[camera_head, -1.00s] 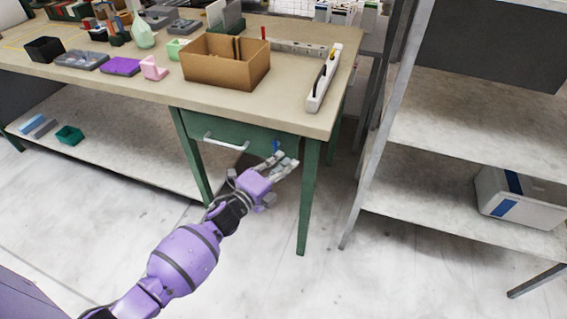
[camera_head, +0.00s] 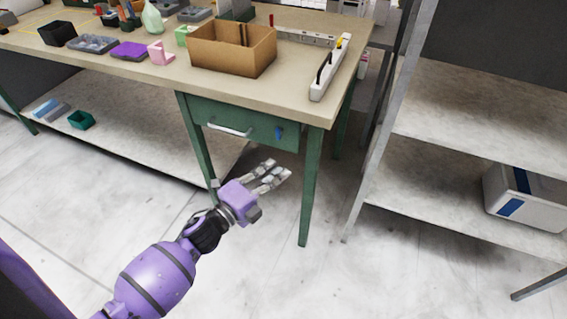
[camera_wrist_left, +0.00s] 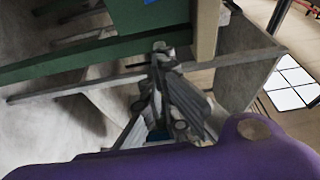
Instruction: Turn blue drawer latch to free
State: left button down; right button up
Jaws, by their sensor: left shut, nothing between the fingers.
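The blue latch (camera_head: 278,133) is a small piece on the right part of the green drawer front (camera_head: 255,128), under the workbench top. It looks upright. The drawer has a white handle (camera_head: 229,131) to the left of the latch and looks closed. My left gripper (camera_head: 279,173) is shut and empty, below the drawer and apart from the latch. In the left wrist view its fingers (camera_wrist_left: 160,58) come together, and a blue patch (camera_wrist_left: 150,1) at the top edge may be the latch. My right gripper is not in view.
The green bench leg (camera_head: 310,187) stands right of my left gripper. A cardboard box (camera_head: 232,58) and a white power strip (camera_head: 330,68) are on the bench top (camera_head: 290,98). Grey shelving (camera_head: 455,200) stands on the right. Floor around my arm is clear.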

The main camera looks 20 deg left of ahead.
aim_at(295, 138)
pick_arm(q)
jog(key=w+d+n+b, duration=0.1)
jog(key=w+d, duration=0.3)
jog(key=w, duration=0.6)
jog(key=a, duration=0.4)
jog(key=shift+s+r, duration=0.1)
jog(key=shift+s, duration=0.15)
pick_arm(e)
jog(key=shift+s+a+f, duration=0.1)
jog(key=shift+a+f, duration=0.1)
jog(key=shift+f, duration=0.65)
pick_arm(q)
jog(key=shift+a, duration=0.1)
jog(key=shift+a+m, duration=0.3)
jog(key=shift+a, duration=0.15)
jog(key=shift+m+p, duration=0.4)
jog(key=shift+p, duration=0.05)
jog(key=shift+f, duration=0.25)
jog(key=shift+a, duration=0.15)
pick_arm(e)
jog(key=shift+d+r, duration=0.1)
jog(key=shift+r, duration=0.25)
